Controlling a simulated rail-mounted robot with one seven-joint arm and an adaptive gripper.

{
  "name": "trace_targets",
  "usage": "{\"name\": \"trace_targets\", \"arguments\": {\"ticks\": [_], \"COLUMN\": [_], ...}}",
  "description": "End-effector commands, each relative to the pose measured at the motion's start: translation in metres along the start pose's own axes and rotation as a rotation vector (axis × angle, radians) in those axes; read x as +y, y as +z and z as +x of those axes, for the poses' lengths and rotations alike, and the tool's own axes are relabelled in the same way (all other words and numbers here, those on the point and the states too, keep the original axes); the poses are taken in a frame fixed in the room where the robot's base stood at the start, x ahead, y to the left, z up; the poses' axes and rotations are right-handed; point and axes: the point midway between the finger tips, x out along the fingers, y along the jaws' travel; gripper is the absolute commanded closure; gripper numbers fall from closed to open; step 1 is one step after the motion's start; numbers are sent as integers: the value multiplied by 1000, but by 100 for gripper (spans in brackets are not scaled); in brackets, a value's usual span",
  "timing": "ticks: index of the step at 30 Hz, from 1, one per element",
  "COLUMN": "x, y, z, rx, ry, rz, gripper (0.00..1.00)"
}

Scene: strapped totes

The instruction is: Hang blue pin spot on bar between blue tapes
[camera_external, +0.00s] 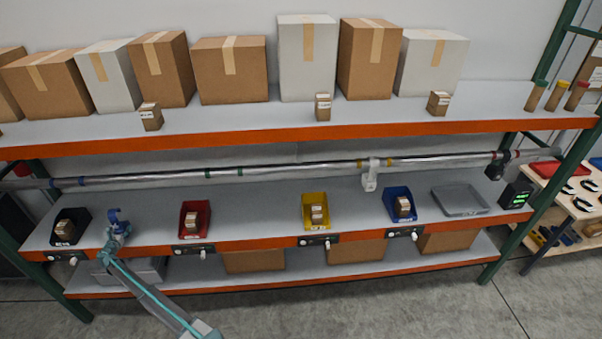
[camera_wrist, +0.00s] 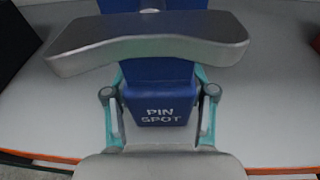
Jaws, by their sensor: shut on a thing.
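The blue pin spot (camera_external: 116,215) is in my gripper (camera_external: 118,232), upright above the grey shelf near its front edge. In the wrist view the blue body (camera_wrist: 160,80), lettered PIN SPOT, sits between the teal fingers of my gripper (camera_wrist: 160,93). A curved grey metal piece (camera_wrist: 150,40) crosses in front of its upper part. The metal bar (camera_external: 140,178) runs behind and above the shelf. Two blue tapes, a left one (camera_external: 53,183) and a right one (camera_external: 81,181), mark it at the far left. The bar between them looks empty. The pin spot is to their right, apart from the bar.
A white pin spot (camera_external: 370,176) hangs between yellow tapes, and a black one (camera_external: 495,168) hangs near the red tapes. A black bin (camera_external: 83,222) stands left of my gripper and a red bin (camera_external: 205,218) right. The orange upper shelf edge (camera_external: 150,142) runs above the bar.

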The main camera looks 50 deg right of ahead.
Motion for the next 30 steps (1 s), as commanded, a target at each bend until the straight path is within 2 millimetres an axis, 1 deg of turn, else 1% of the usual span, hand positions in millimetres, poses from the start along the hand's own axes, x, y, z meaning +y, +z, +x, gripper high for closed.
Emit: {"name": "trace_targets", "arguments": {"ticks": [3, 30], "x": [0, 0], "y": [0, -11], "z": [-9, -62], "rx": [-2, -2], "ry": [1, 1], "rz": [-1, -1], "gripper": [86, 86]}}
